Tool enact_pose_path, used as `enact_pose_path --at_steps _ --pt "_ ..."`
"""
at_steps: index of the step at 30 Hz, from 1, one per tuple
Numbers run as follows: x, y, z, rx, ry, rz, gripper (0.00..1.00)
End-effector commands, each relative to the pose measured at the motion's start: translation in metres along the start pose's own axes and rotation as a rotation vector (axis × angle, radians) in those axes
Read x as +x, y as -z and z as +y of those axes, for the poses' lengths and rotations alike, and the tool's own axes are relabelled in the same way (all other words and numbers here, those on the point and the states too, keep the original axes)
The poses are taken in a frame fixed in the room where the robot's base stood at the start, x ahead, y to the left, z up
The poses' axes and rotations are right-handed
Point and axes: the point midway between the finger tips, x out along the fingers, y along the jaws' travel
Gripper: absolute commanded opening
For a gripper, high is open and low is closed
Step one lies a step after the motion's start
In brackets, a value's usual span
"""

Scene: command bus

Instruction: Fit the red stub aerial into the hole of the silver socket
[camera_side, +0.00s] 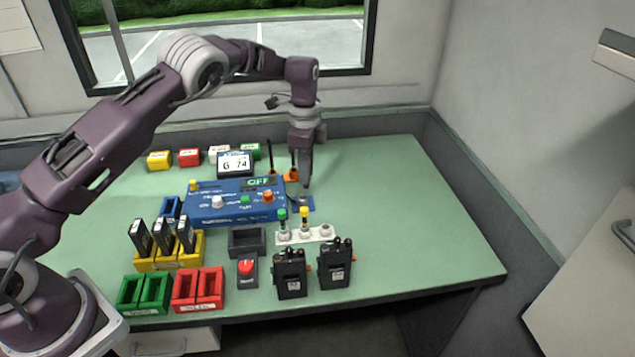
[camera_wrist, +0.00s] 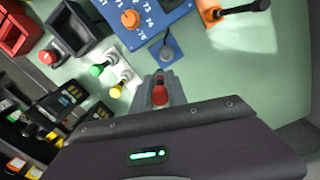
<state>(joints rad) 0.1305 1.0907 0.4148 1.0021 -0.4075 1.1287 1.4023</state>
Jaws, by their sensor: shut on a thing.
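The red stub aerial (camera_wrist: 160,93) is between my gripper's fingers in the wrist view, its red tip pointing toward the camera. My gripper (camera_side: 305,182) is shut on it, above the table near a small blue pad (camera_side: 305,203). In the side view the aerial cannot be made out. A white strip (camera_side: 305,237) carries several silver sockets. A green aerial (camera_side: 282,214) and a yellow aerial (camera_side: 304,213) stand in two of them. The silver socket (camera_side: 326,231) at the strip's right end has no aerial in it. My gripper is behind the strip, apart from it.
A blue console (camera_side: 225,213) with coloured knobs stands left of my gripper. Two black radios (camera_side: 291,275) (camera_side: 335,265) stand in front of the strip. The table's right side (camera_side: 420,220) is clear.

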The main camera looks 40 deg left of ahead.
Motion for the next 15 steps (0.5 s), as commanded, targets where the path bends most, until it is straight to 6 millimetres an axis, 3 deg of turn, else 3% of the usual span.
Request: enact_pose_path --at_steps 4,15 --pt "0.006 -0.016 -0.017 -0.096 0.007 0.0 0.0" --pt "0.039 -0.016 -0.017 -0.1 0.007 0.001 0.0"
